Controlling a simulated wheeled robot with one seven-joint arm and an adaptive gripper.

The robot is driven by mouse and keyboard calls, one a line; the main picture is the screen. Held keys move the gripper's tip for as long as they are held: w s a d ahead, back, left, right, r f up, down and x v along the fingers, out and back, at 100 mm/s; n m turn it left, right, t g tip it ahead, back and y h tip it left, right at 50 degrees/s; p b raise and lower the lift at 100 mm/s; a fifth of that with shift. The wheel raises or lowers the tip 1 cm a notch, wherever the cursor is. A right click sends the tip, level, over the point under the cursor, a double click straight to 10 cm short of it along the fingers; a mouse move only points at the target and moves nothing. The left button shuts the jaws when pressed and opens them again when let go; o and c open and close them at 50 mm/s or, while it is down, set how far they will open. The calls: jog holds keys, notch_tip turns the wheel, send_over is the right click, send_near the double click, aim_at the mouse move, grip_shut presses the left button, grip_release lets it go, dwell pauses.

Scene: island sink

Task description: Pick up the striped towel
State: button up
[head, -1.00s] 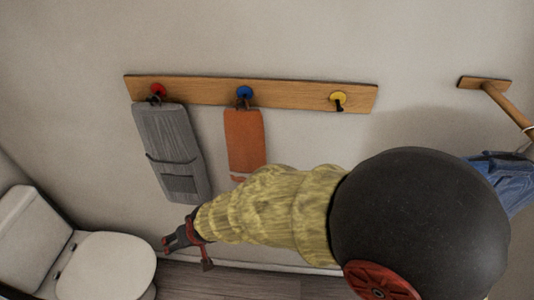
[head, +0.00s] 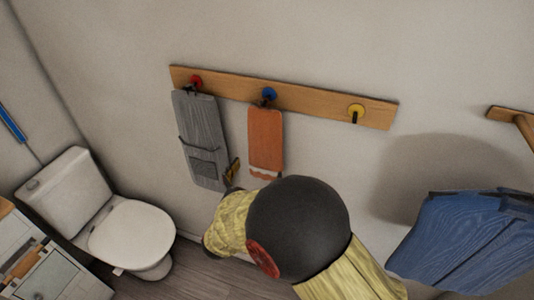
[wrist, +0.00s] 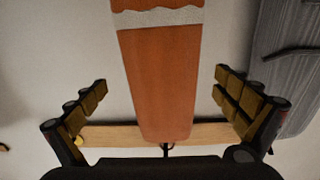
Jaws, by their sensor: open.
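The striped towel (head: 265,135) is orange with a pale band near its lower end. It hangs from the blue peg (head: 269,94) on the wall. In the wrist view the towel (wrist: 157,75) runs between the spread fingers of my gripper (wrist: 161,82), with a visible gap on each side. The rack appears at the bottom of that view. In the head view one finger shows between the grey towel and the striped towel; my arm hides the rest of the gripper. My gripper is open and empty.
A grey pocketed towel (head: 200,135) hangs close on the left from the red peg (head: 195,82). The yellow peg (head: 356,112) is bare. A toilet (head: 130,232) stands at left, and blue cloth (head: 465,240) hangs at right.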

aim_at(264, 156)
jog(key=b+x, duration=0.1)
jog(key=x, duration=0.6)
jog(key=shift+w+b, duration=0.15)
jog(key=shift+b, duration=0.2)
jog(key=shift+r, duration=0.1)
jog(key=shift+c, duration=0.4)
jog(key=c, duration=0.9)
jog(key=shift+r, duration=0.1)
